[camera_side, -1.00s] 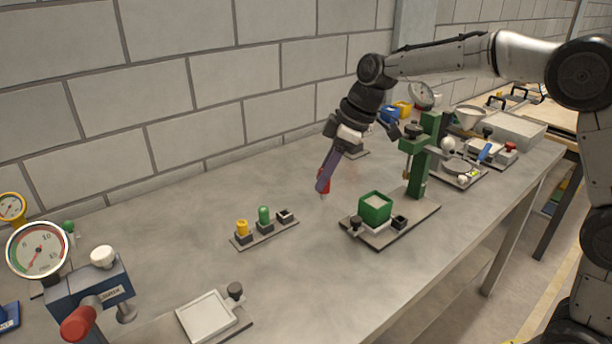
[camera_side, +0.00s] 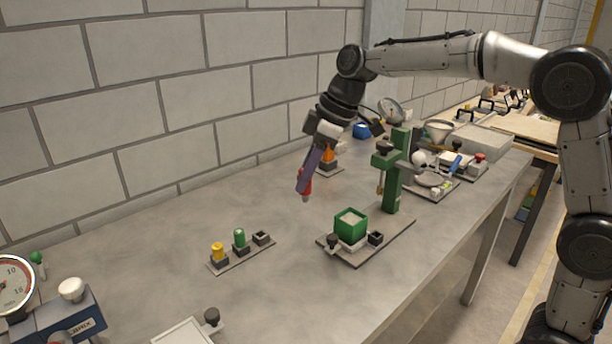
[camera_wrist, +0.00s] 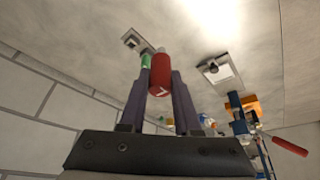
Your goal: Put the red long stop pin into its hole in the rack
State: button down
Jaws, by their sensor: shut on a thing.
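My gripper (camera_side: 306,178) is shut on the red long stop pin (camera_side: 305,189), held tilted in the air above the bench. In the wrist view the red pin (camera_wrist: 160,76) sits between the two dark fingers (camera_wrist: 160,92). The rack (camera_side: 242,255) lies on the bench, left of and below my gripper in the side view. It holds a yellow pin (camera_side: 217,251) and a green pin (camera_side: 239,239). Its right-hand holder (camera_side: 262,237) stands empty. In the wrist view the held pin and a finger partly hide the green pin (camera_wrist: 146,62).
An orange item (camera_side: 328,155) stands behind my gripper. A gauge device (camera_side: 65,315) and white tray (camera_side: 183,334) are at front left. Bench around the rack is clear.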

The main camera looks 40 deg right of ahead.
jog(key=shift+d+f, duration=0.1)
jog(key=shift+f, duration=0.35)
jog(key=s+d+f+m+h, duration=0.1)
jog(key=s+d+f+m, duration=0.1)
jog(key=d, duration=0.6)
jog(key=s+d+f+m+t+h, duration=0.1)
jog(key=s+d+f+m, duration=0.2)
jog(key=d, duration=0.5)
jog(key=shift+s+d+f+m, duration=0.25)
jog(key=shift+s+m, duration=0.25)
jog(key=shift+s, duration=0.35)
jog(key=shift+f, duration=0.1)
jog(key=shift+f, duration=2.85)
jog(key=shift+f, duration=1.65)
jog(key=c, duration=0.5)
grip_release()
jog(key=shift+c, duration=0.2)
